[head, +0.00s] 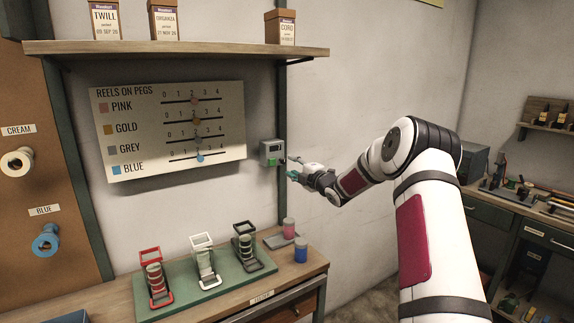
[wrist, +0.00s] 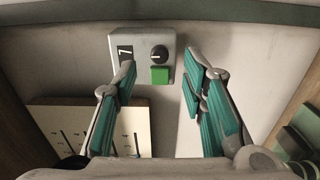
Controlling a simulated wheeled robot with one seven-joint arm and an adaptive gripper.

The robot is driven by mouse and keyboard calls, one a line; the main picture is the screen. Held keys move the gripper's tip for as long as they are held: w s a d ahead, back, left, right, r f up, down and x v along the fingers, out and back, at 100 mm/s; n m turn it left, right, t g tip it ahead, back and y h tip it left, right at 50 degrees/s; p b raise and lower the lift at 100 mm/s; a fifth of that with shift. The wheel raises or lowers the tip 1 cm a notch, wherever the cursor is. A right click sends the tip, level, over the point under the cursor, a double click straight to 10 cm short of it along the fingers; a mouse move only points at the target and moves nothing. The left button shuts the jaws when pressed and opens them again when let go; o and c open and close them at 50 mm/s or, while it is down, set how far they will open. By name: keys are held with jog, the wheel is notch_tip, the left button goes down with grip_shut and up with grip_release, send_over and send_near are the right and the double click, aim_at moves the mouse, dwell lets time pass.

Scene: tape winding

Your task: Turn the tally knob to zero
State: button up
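The tally box (head: 271,152) is a small grey box on the wall post, right of the reel board. In the wrist view, the tally box (wrist: 143,48) has a dark display window (wrist: 125,50) with a white figure, perhaps a 7 seen sideways. Beside the window is a round black tally knob (wrist: 159,53) with a white pointer line. A green button (wrist: 160,75) sits below the knob. My gripper (wrist: 159,68) is open and empty, its teal-padded fingers spread either side of the knob, apart from it. In the head view, my gripper (head: 291,169) is just right of the box.
The reel board (head: 170,130) hangs left of the box, with a shelf (head: 185,48) above. Below, a bench bears a green tray (head: 190,287) with several reel stands, plus pink (head: 289,228) and blue (head: 300,251) spools.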

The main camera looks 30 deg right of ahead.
aim_at(284, 162)
jog(key=shift+w+a, duration=0.15)
jog(key=shift+w, duration=2.2)
jog(key=shift+c, duration=0.5)
grip_shut()
